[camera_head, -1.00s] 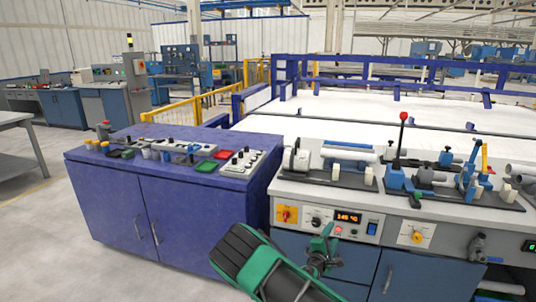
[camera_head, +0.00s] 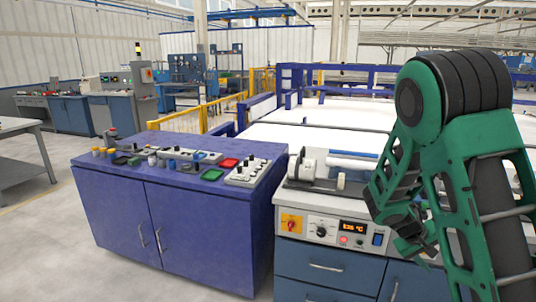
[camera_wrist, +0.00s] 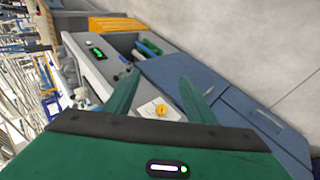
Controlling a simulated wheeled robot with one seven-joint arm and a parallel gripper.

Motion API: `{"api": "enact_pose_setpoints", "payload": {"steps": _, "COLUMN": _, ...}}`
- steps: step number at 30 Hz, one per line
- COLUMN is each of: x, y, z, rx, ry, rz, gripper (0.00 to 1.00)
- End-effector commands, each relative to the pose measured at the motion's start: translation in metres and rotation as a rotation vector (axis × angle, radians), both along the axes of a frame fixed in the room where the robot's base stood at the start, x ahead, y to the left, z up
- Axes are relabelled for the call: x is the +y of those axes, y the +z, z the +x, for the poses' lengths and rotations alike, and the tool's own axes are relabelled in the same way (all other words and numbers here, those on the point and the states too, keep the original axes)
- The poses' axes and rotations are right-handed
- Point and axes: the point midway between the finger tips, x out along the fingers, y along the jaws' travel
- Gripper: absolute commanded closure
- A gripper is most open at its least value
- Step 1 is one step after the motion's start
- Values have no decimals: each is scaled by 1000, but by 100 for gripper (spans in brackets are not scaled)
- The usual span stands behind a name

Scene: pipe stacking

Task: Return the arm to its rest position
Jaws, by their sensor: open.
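My gripper (camera_wrist: 160,98) is open in the wrist view, its two green fingers apart with nothing between them. It points at the blue cabinet fronts and a panel with an orange knob (camera_wrist: 161,110). In the head view my green and black arm is raised and folded at the right, in front of the workbench. My gripper (camera_head: 412,240) hangs low there, partly hidden by dark parts, in front of the bench's right side. A pipe fixture (camera_head: 318,183) with a white and blue pipe (camera_head: 352,163) stands on the bench top left of my arm.
A purple cabinet (camera_head: 183,225) with buttons and switches on top stands at the left. A control panel with a red display (camera_head: 354,227) is on the bench front. Behind is a white-topped area with purple rails (camera_head: 300,78). Open floor (camera_head: 50,250) lies at the far left.

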Motion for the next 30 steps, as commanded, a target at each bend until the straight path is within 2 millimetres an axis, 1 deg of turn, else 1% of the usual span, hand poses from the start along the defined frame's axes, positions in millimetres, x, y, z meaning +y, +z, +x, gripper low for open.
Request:
{"api": "enact_pose_setpoints", "payload": {"steps": 1, "x": -3, "y": 9, "z": -15, "rx": -11, "ry": -42, "rz": 46, "gripper": 50}}
{"api": "enact_pose_setpoints", "payload": {"steps": 5, "x": -3, "y": 25, "z": -52, "rx": -25, "ry": -134, "rz": 159, "gripper": 50}}
{"api": "enact_pose_setpoints", "payload": {"steps": 10, "x": 3, "y": 46, "z": -99, "rx": -42, "ry": -235, "rz": 300, "gripper": 50}}
{"api": "enact_pose_setpoints", "payload": {"steps": 14, "x": 12, "y": 62, "z": -136, "rx": -56, "ry": -298, "rz": 402, "gripper": 50}}
{"api": "enact_pose_setpoints", "payload": {"steps": 20, "x": 32, "y": 87, "z": -191, "rx": -77, "ry": -374, "rz": 542, "gripper": 50}}
{"api": "enact_pose_setpoints", "payload": {"steps": 24, "x": 49, "y": 103, "z": -229, "rx": -92, "ry": -412, "rz": 629, "gripper": 50}}
{"api": "enact_pose_setpoints", "payload": {"steps": 27, "x": 62, "y": 112, "z": -254, "rx": -101, "ry": -432, "rz": 680, "gripper": 50}}
{"api": "enact_pose_setpoints", "payload": {"steps": 30, "x": 74, "y": 118, "z": -275, "rx": -106, "ry": -447, "rz": 719, "gripper": 50}}
